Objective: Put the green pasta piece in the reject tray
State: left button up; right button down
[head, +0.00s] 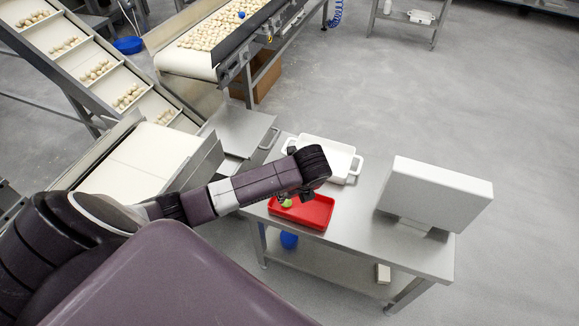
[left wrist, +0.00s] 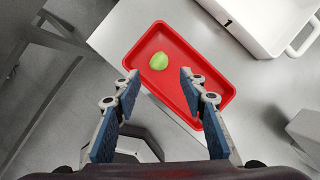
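The green pasta piece (left wrist: 158,61) lies in the red tray (left wrist: 180,35), toward one end of its floor. In the head view the green piece (head: 287,203) shows at the left part of the red tray (head: 318,212), partly hidden by my left arm. My left gripper (left wrist: 158,84) is open and empty, with its fingers apart above the near side of the tray. The green piece is beyond the fingertips and not between them. In the head view my left gripper's fingers are mostly hidden under the wrist. My right gripper is not in view.
The tray sits on a steel table (head: 375,240). A white tray with handles (head: 335,150) stands behind it, and a white box-like panel (head: 440,190) stands to the right. Conveyors with pale pasta (head: 215,35) run at the back left. Open floor lies at the right.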

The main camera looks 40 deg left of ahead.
pick_arm(q)
jog(key=shift+v, duration=1.6)
